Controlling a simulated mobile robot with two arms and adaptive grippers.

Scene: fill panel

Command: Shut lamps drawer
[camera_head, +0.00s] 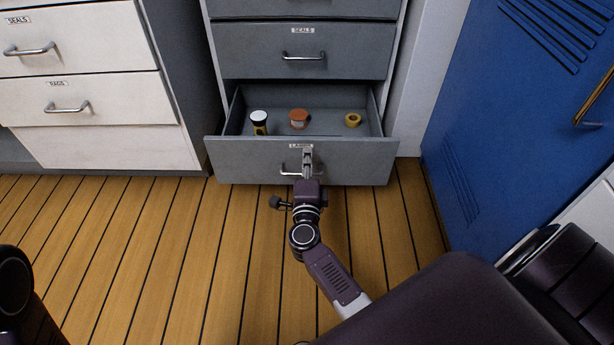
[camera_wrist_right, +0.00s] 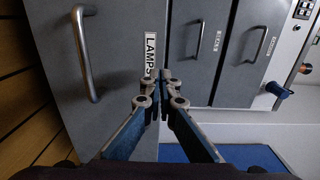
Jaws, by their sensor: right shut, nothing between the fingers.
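The lamps drawer (camera_head: 235,160) is the grey bottom drawer of the grey cabinet and stands pulled open. Its front also shows in the right wrist view (camera_wrist_right: 120,40), with the LAMPS label (camera_wrist_right: 150,58) and a metal bar handle (camera_wrist_right: 85,55). My right gripper (camera_head: 307,152) is shut and empty at the drawer front, by the label and over part of the handle. Whether it touches the front I cannot tell. My left gripper is not in view.
Above is the shut SEALS drawer (camera_head: 335,40). A white drawer unit (camera_head: 100,100) stands left, and a blue locker door (camera_head: 510,110) stands right. The plank floor (camera_head: 150,240) in front of the drawer is clear apart from my own arm.

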